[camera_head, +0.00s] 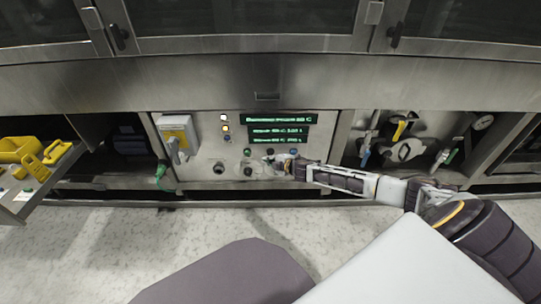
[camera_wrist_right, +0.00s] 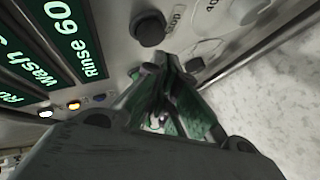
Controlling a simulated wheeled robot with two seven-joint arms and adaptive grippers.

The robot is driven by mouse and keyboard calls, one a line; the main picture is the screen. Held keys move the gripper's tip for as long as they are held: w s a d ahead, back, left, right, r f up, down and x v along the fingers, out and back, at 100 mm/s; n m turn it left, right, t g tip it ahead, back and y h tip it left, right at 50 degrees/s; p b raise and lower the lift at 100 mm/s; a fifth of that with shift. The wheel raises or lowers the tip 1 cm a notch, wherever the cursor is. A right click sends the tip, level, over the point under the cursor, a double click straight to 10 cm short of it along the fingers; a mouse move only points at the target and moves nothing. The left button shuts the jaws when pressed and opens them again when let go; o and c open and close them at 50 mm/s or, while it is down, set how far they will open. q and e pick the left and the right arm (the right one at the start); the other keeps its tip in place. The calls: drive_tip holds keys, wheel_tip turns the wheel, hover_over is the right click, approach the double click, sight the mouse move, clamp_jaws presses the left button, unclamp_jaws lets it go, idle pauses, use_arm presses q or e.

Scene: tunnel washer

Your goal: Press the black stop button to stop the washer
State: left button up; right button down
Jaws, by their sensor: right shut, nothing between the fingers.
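In the head view, a dark round button (camera_head: 270,152), which appears to be the black one, sits in the row below the displays. A green button (camera_head: 247,152) is to its left and a blue one (camera_head: 293,151) to its right. My right gripper (camera_head: 272,161) reaches in from the right, shut and empty, just below the dark button. In the right wrist view the black button (camera_wrist_right: 149,27) stands out from the panel above my shut fingertips (camera_wrist_right: 166,62), with a visible gap between them. My left gripper is not in view.
Green-lit displays (camera_head: 279,119) sit above the buttons. Dark round knobs (camera_head: 248,171) project low on the panel, close to my fingers. A yellow-and-grey switch box (camera_head: 176,135) is at the left. An open bay with valves (camera_head: 402,130) is at the right. Floor in front is clear.

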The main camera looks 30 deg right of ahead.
idle(0.3)
drive_tip(key=shift+w+d, duration=0.15)
drive_tip(key=shift+w, duration=0.15)
drive_tip(key=shift+p, duration=0.3)
drive_tip(key=shift+w+d, duration=0.2)
drive_tip(key=shift+w, duration=0.05)
idle(0.6)
drive_tip(key=shift+w+d, duration=0.15)
drive_tip(key=shift+w, duration=0.1)
idle(0.8)
drive_tip(key=shift+s+a+p, duration=0.45)
drive_tip(key=shift+s+a, duration=0.05)
drive_tip(key=shift+s, duration=0.3)
